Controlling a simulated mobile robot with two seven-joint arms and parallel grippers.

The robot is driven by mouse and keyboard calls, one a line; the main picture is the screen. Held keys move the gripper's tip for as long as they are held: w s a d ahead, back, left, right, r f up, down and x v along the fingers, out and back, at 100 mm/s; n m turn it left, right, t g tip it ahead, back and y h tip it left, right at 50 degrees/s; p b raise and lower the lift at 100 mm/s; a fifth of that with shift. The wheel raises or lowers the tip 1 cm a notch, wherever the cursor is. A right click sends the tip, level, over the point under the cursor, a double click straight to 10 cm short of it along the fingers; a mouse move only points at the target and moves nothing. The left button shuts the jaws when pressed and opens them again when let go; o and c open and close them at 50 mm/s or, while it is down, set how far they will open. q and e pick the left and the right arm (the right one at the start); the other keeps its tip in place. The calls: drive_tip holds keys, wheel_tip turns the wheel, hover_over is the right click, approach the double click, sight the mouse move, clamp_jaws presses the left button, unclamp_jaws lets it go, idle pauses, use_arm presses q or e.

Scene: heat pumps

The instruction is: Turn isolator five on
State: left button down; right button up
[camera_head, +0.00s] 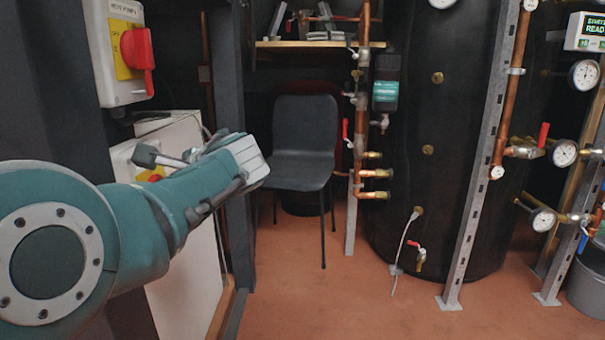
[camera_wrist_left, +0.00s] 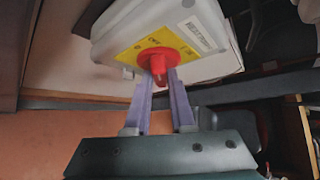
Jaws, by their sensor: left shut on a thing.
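In the left wrist view, an isolator is a pale grey box (camera_wrist_left: 205,25) with a yellow plate (camera_wrist_left: 125,56) and a red rotary handle (camera_wrist_left: 157,55). My left gripper (camera_wrist_left: 160,76) has its two fingers on either side of the handle's grip, shut on it. In the head view my left gripper (camera_head: 152,157) is at the lower isolator box (camera_head: 121,160), mostly hidden behind my arm and wrist. Above it hangs another isolator box (camera_head: 103,62) with a yellow plate and red handle (camera_head: 137,49). Its label is hard to read. My right gripper is not in view.
A black chair (camera_head: 303,135) stands behind my left wrist. A white panel (camera_head: 185,235) stands below the lower isolator. A large black tank (camera_head: 435,150) with copper pipes, gauges and metal struts stands at right. The reddish floor (camera_head: 330,300) in the middle is clear.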

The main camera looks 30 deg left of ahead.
use_arm(q)
drive_tip(key=c, duration=0.8)
unclamp_jaws()
drive_tip(key=shift+o, duration=0.2)
drive_tip(key=p+v, duration=0.4)
drive_tip(key=v, duration=0.6)
drive_tip(key=shift+s, duration=0.1)
